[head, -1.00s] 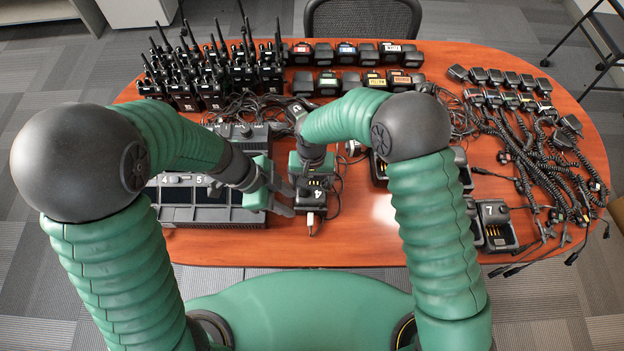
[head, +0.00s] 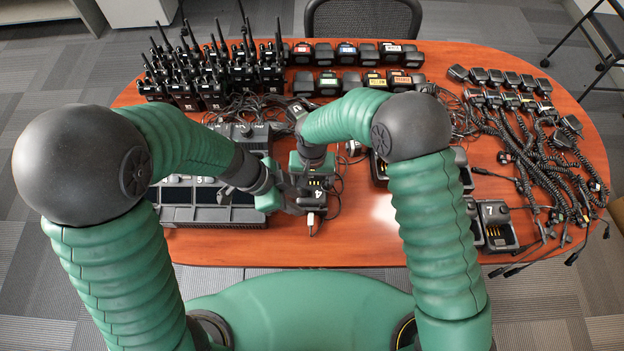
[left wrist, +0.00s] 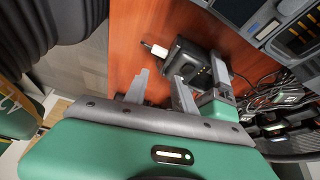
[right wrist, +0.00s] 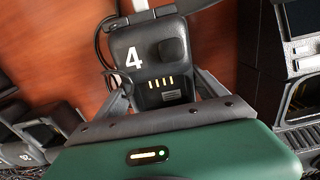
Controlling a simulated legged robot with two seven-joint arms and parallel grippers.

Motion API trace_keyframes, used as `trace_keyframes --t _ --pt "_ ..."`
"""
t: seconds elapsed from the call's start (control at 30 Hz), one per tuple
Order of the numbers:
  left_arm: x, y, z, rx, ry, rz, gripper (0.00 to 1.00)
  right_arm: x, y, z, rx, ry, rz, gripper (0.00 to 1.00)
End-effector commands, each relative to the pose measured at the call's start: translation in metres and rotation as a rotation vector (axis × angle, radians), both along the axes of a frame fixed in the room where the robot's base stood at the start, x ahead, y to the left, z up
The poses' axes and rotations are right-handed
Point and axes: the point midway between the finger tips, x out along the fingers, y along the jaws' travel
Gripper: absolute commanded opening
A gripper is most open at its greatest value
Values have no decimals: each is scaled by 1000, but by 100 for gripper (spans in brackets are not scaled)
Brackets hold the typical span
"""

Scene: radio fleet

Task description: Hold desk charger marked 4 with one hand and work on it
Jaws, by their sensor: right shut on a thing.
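The desk charger marked 4 (head: 316,192) stands near the front middle of the table. In the right wrist view the charger (right wrist: 150,62) shows its white 4 and gold contacts. My right gripper (head: 303,168) is shut on its sides from the back, with one finger on each side in the right wrist view (right wrist: 160,82). My left gripper (head: 296,203) is open at the charger's left front. In the left wrist view its parted fingers (left wrist: 160,76) point towards the charger (left wrist: 188,62) with nothing between them. Contact with the charger cannot be told.
A white plug (left wrist: 155,49) sticks out of the charger's front edge. A multi-slot charger (head: 200,214) stands close on the left, partly under my left arm. Other single chargers (head: 498,226) stand at right. Cables lie behind. The table front between them is clear.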

Motion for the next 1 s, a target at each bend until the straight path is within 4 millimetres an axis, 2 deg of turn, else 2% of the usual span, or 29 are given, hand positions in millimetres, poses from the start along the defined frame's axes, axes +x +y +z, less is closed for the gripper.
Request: trace_keyframes --t 0.17,0.23,0.33,0.4,0.5,0.67,1.0 --pt "-11 -44 -8 20 125 472 32 0 0 0 0 -1 0 25" --pt "-5 -55 -12 31 125 699 32 0 0 0 0 0 0 25" --pt "-9 -57 -18 69 124 990 32 0 0 0 1 -1 0 25" --pt "-18 -52 -22 102 125 1150 32 0 0 0 1 -1 0 25" --pt "-31 -45 -25 144 124 1300 32 0 0 0 0 -1 0 25" --pt "-37 -39 -32 170 122 1372 32 1 0 0 1 0 0 25" --pt "-21 -39 -82 171 123 1367 32 1 0 0 1 -1 0 25"
